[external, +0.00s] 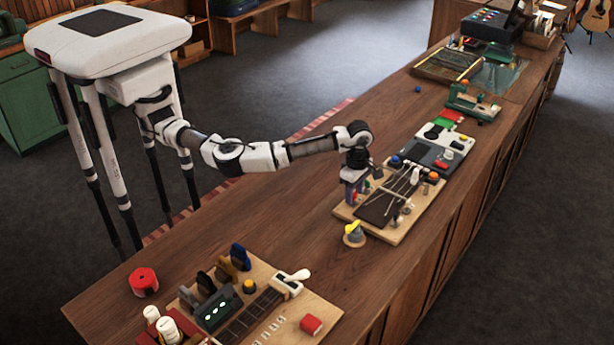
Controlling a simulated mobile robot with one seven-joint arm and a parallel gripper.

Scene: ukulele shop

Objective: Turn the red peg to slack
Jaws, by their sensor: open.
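A pale wooden board (396,233) on the counter carries a dark panel (375,212) with strings and several coloured knobs. My gripper (356,199) points down over the left end of this board. It is open. A small red piece (354,195), which looks like the red peg, shows right at my fingers. It is partly hidden, so I cannot tell whether the fingers touch it or how it is turned. A blue knob (395,161) and an orange knob (434,176) sit further back on the boards.
A yellow-topped round piece (353,233) stands just in front of the board. A second board (290,331) with a small fretboard and a red block (311,325) lies nearer, beside a red roll (144,282). The counter (245,228) between is clear.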

